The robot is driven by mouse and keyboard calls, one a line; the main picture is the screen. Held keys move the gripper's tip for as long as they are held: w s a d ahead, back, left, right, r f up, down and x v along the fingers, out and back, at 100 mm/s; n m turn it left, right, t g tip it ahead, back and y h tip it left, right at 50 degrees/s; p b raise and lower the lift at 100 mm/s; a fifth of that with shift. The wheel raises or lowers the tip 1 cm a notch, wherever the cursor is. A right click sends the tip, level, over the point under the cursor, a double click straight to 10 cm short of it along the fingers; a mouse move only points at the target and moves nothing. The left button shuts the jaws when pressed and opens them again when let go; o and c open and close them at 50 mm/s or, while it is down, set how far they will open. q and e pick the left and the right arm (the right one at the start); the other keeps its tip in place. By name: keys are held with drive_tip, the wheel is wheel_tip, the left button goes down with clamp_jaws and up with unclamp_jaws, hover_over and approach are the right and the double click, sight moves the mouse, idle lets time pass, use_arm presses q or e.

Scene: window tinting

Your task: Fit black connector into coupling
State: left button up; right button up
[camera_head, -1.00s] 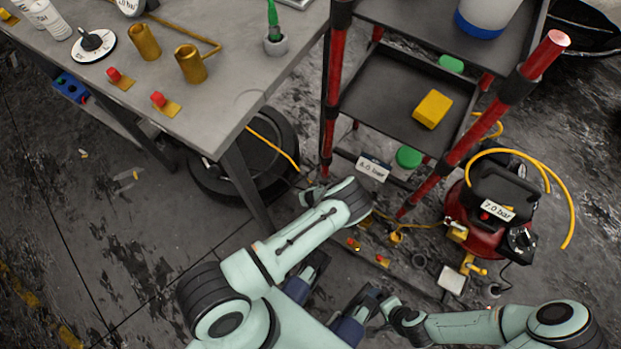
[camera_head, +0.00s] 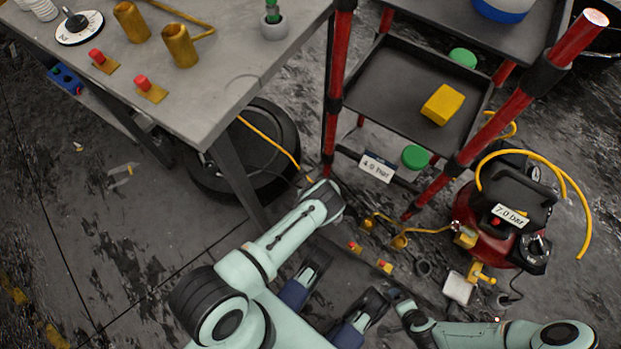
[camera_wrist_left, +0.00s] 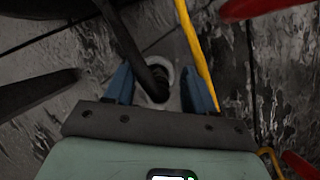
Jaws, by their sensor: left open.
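In the left wrist view, a dark rod-like piece (camera_wrist_left: 150,72), possibly the black connector, ends at a pale round ring (camera_wrist_left: 185,72) between my left gripper's blue fingers (camera_wrist_left: 160,90). I cannot tell whether it sits inside the ring or only lies over it. My left gripper is open, with a finger on each side. In the head view, my left gripper (camera_head: 318,190) is low beside the table leg; its fingertips are unclear. My right gripper (camera_head: 400,305) is at the bottom, with its jaws unclear. I cannot identify the coupling for certain.
A grey table (camera_head: 225,75) with brass cups is at upper left, above a tyre (camera_head: 265,185). A red-posted shelf (camera_head: 375,90) stands right of it. A red compressor (camera_head: 490,240) with yellow hose is at right. Floor is open at lower left (camera_head: 110,260).

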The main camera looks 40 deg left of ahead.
use_arm(q)
drive_tip(key=shift+w+f, duration=0.1)
drive_tip(key=shift+f, duration=0.05)
clamp_jaws()
use_arm(e)
drive_tip(key=shift+s+d+f, duration=0.1)
drive_tip(key=shift+s+f, duration=0.05)
use_arm(q)
wheel_tip(320, 180, up, 4)
drive_tip(key=shift+f+p, duration=0.25)
drive_tip(key=shift+p, duration=0.5)
wheel_tip(320, 180, up, 17)
drive_tip(key=p, duration=0.5)
drive_tip(key=shift+f, duration=0.2)
use_arm(e)
drive_tip(key=s+a+r+g+y, duration=0.1)
drive_tip(key=s+a+r+g, duration=0.1)
drive_tip(key=s+a+r, duration=0.3)
wheel_tip(320, 180, up, 4)
drive_tip(key=s, duration=0.2)
drive_tip(key=shift+s+f+n+y, duration=0.15)
drive_tip(key=shift+s+n+y, duration=0.15)
drive_tip(key=shift+n, duration=0.1)
